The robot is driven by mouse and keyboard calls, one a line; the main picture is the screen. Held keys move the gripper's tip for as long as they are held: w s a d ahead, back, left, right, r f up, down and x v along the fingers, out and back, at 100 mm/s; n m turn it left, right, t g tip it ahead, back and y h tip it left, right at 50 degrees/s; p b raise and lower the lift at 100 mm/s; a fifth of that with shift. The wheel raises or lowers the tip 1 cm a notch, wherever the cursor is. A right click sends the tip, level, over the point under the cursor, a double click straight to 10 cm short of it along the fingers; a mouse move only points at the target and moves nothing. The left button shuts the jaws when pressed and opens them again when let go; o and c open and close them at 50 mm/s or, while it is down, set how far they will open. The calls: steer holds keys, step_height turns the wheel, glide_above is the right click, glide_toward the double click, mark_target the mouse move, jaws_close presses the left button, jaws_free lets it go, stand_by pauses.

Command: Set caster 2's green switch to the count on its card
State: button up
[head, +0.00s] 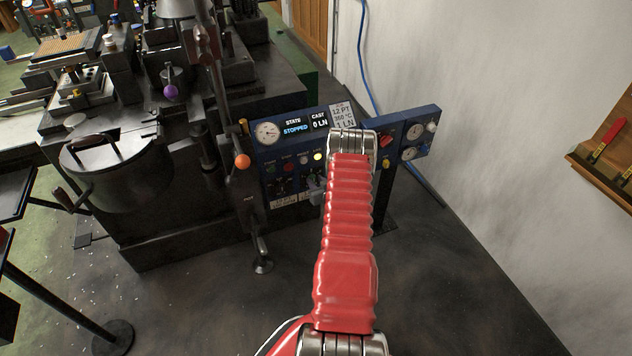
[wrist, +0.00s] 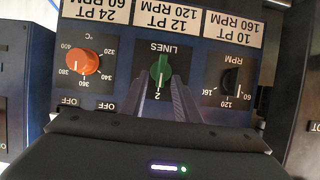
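The green switch (wrist: 160,69), under the upside-down word LINES in the wrist view, has a pale pointer line towards the printed 2; other positions are hidden. My gripper (wrist: 158,84) is open, its two grey fingers on either side of the 2, with tips close to the switch. I cannot tell whether they touch it. In the head view, my gripper (head: 317,184) is at the blue panel (head: 420,124), partly hidden by my red arm. The white card (head: 343,116) reads 12 PT, 360 °C, 1 LN. No caster number is legible.
An orange °C knob (wrist: 83,61) and a black RPM knob (wrist: 232,79) flank the switch. The display (head: 295,128) reads STOPPED and 0 LN. An orange-knobbed lever (head: 242,161) stands left of the panel. Open floor (head: 450,290) lies right.

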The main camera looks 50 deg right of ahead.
steer(key=shift+w+f, duration=0.1)
steer(key=shift+w, duration=0.1)
steer(key=shift+c, duration=0.4)
steer(key=shift+d, duration=0.1)
jaws_close()
